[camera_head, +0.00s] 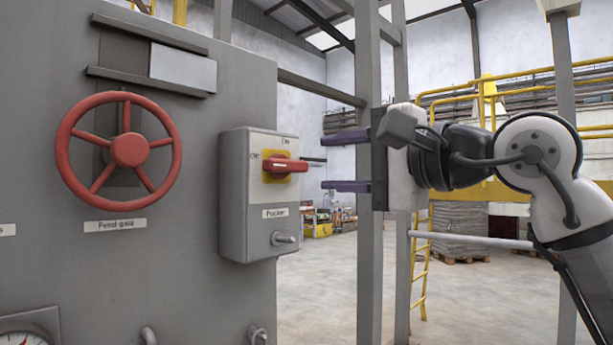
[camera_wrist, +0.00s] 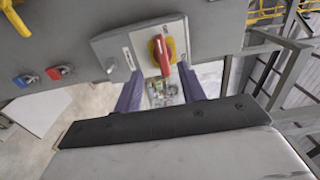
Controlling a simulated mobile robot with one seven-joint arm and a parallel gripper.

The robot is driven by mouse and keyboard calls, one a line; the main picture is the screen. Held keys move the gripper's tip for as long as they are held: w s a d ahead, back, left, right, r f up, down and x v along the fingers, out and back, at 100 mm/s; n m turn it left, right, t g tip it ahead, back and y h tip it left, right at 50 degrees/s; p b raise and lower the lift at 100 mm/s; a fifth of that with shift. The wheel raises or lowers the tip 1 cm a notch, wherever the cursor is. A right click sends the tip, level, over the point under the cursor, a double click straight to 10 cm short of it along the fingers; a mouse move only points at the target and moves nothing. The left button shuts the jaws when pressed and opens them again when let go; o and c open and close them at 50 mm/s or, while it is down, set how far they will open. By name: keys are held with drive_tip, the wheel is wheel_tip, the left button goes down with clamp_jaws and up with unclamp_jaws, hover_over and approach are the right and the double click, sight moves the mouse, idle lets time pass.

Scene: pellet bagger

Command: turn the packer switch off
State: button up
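The packer switch is a red handle (camera_head: 285,165) on a yellow plate, on the front of a grey box (camera_head: 235,205) with a label that seems to read "Packer". The handle lies level in the head view; small marks above and left of it are hard to read. In the wrist view the red handle (camera_wrist: 162,57) shows ahead, roughly between the finger directions. My gripper (camera_head: 323,162) is open and empty, its two purple fingers one above the other, pointing at the box. It is right of the handle and apart from it. Both fingers also show in the wrist view (camera_wrist: 160,82).
A red handwheel (camera_head: 129,150) is on the grey machine panel left of the box. A gauge (camera_head: 27,335) sits at lower left. Grey posts (camera_head: 368,240) stand behind my gripper. Blue and red padlock-like items (camera_wrist: 42,76) show in the wrist view.

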drive_tip(key=v, duration=0.3)
drive_tip(key=shift+s+d, duration=0.2)
drive_tip(key=shift+a, duration=0.1)
